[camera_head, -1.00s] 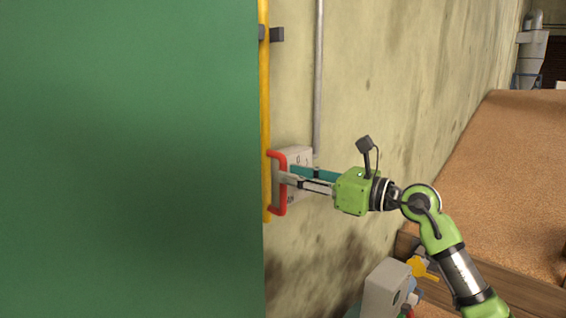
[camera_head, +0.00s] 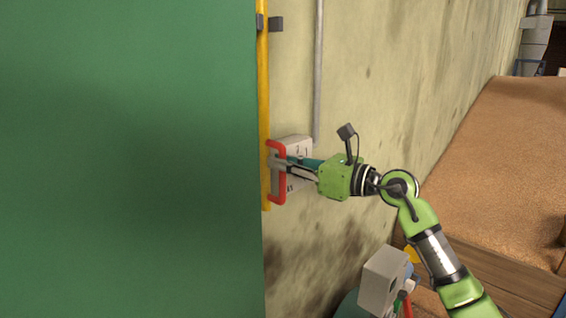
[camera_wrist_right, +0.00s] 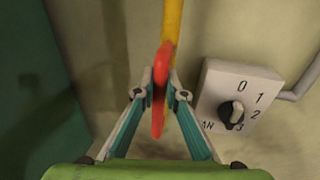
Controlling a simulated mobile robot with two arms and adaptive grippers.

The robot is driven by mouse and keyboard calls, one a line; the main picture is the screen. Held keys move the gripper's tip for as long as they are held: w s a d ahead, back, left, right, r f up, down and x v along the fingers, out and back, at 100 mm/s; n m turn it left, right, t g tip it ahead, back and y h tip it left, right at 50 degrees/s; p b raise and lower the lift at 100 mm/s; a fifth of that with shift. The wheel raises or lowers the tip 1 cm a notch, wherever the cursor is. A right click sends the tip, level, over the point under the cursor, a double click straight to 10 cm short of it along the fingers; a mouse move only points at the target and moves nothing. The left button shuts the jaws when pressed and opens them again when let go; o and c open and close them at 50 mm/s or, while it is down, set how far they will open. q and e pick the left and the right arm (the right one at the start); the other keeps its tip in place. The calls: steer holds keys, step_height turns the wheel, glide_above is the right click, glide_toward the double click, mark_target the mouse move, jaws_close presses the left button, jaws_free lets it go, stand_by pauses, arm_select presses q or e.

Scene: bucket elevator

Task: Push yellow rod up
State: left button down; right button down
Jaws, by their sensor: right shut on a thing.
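The yellow rod (camera_head: 264,90) runs upright along the right edge of the green panel. A red handle (camera_head: 284,190) sits at the rod's lower part. In the right wrist view the red handle (camera_wrist_right: 161,75) stands between my fingertips, with the yellow rod (camera_wrist_right: 173,25) behind it. My right gripper (camera_head: 272,162) reaches in from the right and is shut on the red handle. It also shows in the right wrist view (camera_wrist_right: 160,95). The fingers partly hide the handle in the head view. My left gripper is not in view.
A grey switch box (camera_wrist_right: 236,97) with a black knob and numbers is on the wall close right of the handle. A dark bracket (camera_head: 268,23) is at the rod higher up. The green panel (camera_head: 130,160) fills the left. Another grey box (camera_head: 384,280) stands low right.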

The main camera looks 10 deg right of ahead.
step_height(320, 180, up, 12)
steer(key=p, duration=0.4)
steer(key=shift+p, duration=0.35)
steer(key=shift+d+r, duration=0.15)
steer(key=shift+r, duration=0.3)
steer(key=c, duration=2.1)
jaws_free()
steer(key=shift+o, duration=0.3)
steer(key=shift+f, duration=0.25)
steer(key=v, duration=1.1)
steer(key=shift+s+d, duration=0.2)
steer(key=shift+s, duration=0.15)
